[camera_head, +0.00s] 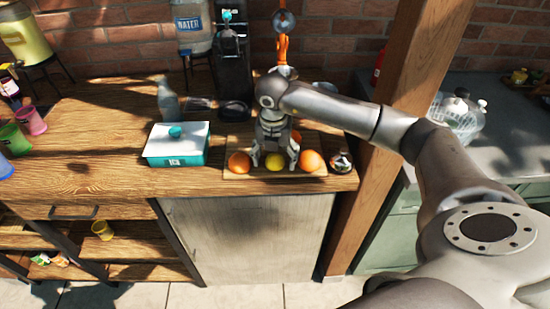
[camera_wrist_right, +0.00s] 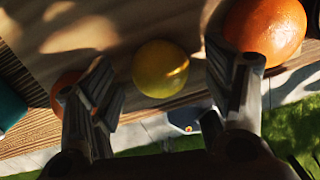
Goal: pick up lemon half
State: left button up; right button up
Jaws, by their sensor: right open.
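The yellow lemon half (camera_head: 275,161) lies on a wooden board (camera_head: 276,175) near the front edge of the counter, between two oranges. In the right wrist view the lemon half (camera_wrist_right: 160,69) shows as a round yellow shape between and just beyond my fingers; its cut face cannot be made out. My right gripper (camera_head: 274,156) points down over the board, open and empty, with one finger on each side of the lemon half. It also shows in the right wrist view (camera_wrist_right: 163,82). My left gripper is not in view.
An orange (camera_head: 239,162) sits left of the lemon half, and another orange (camera_head: 311,160) sits right of it, both close to my fingers. A teal and white box (camera_head: 177,145) stands to the left. A wooden post (camera_head: 395,110) rises at the right.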

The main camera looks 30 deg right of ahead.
jog(key=c, duration=1.1)
jog(key=shift+c, duration=0.2)
jog(key=shift+r, duration=0.15)
